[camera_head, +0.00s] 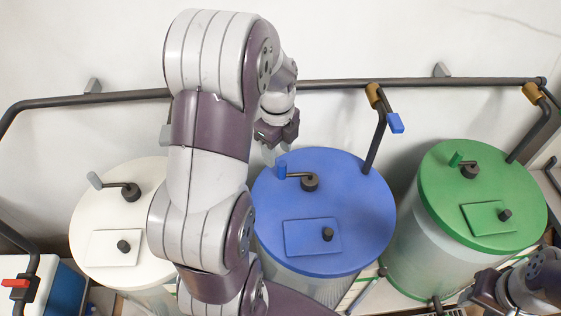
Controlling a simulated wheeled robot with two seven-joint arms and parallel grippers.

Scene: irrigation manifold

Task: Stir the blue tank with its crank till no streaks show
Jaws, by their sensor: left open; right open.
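The blue tank (356,205) stands in the middle with its blue lid on. Its crank (296,175) rises from a dark hub on the lid, and the arm points left to an upright blue handle (282,171). My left gripper (276,152) is open just above and behind the handle in the picture, with its fingers pointing down and nothing between them. Whether it touches the handle I cannot tell. My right gripper (470,298) is at the bottom right corner, open, partly cut off and away from the blue tank. The liquid is mostly hidden under the lid, so streaks cannot be made out.
A white tank (90,215) stands left and a green tank (445,200) right, each with its own crank. A dark pipe (430,83) runs along the wall, with a blue-levered valve (394,122) behind the blue tank. A red-handled valve (16,284) is lower left.

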